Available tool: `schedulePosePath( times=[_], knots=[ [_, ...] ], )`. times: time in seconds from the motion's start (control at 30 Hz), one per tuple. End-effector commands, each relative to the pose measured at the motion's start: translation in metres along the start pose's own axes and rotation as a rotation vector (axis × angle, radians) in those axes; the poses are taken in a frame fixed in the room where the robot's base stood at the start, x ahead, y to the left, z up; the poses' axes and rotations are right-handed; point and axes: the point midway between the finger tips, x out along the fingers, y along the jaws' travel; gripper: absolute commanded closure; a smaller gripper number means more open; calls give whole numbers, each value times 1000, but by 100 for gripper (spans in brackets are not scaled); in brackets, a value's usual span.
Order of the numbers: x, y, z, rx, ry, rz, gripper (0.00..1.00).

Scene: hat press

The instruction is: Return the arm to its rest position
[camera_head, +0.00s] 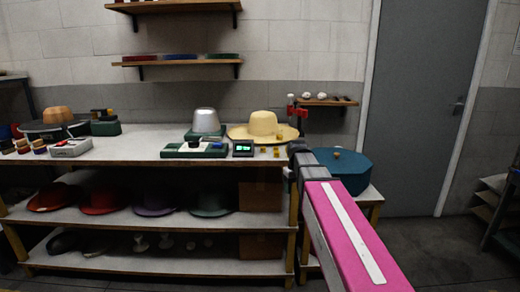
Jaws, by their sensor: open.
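My arm, with a pink link and a pale stripe, reaches in from the lower right. At its far end is the dark wrist, with my gripper (297,108) past it, small in view. Two reddish fingertips stand apart and nothing shows between them. The gripper appears just right of the straw hat (262,126) at the bench's right end. I cannot tell its exact height or distance from the bench. The wrist hides part of the bench's right end.
The bench (130,142) holds a silver hat form (206,121), a green-lit box (243,149) and a wooden block (58,115). A teal round box (340,170) stands right of the wrist. A small wall shelf (328,102) is behind. Floor (440,245) by the grey door is clear.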

Motion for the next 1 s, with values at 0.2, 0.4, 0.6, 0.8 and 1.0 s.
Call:
schedulePosePath(
  times=[0.2, 0.4, 0.6, 0.8, 1.0],
  knots=[
    [76, -3, 51, 102, -4, -1, 42],
    [134, -6, 97, 195, -3, -1, 42],
    [181, -13, 143, 283, -2, 0, 42],
    [206, -17, 170, 336, 1, 0, 42],
    [211, -18, 175, 349, 4, 1, 42]
  ],
)
